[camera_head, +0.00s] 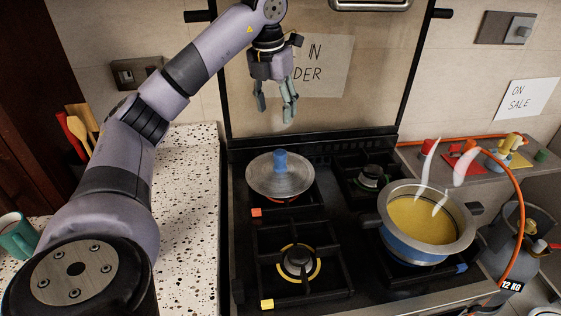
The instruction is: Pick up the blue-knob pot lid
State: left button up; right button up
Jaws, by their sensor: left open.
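The pot lid (262,178) is a grey metal disc with an upright blue knob (280,160) at its centre. It rests on the back left burner of the stove. My left gripper (276,112) hangs above and slightly left of the knob, pointing down, with its fingers apart and nothing between them. There is a clear gap between the fingertips and the knob. My right gripper is not in view.
A blue pot (418,252) with yellow contents and white steam stands on the right burner. The front left burner (298,262) is bare. A gas cylinder (512,236) with an orange hose stands at right. A speckled counter (188,200) lies left of the stove.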

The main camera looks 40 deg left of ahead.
pick_arm(q)
send_near(280, 152)
jog(key=f, duration=0.4)
jog(key=w+f, duration=0.1)
jog(key=f, duration=0.1)
jog(key=shift+a+f, duration=0.15)
jog(key=shift+f, duration=0.25)
notch_tip(280, 152, down, 5)
jog(key=shift+w+a+r+p, duration=0.1)
jog(key=shift+w+p, duration=0.1)
jog(key=shift+p, duration=0.55)
jog(key=shift+f, duration=0.25)
jog(key=shift+c, duration=0.5)
grip_shut()
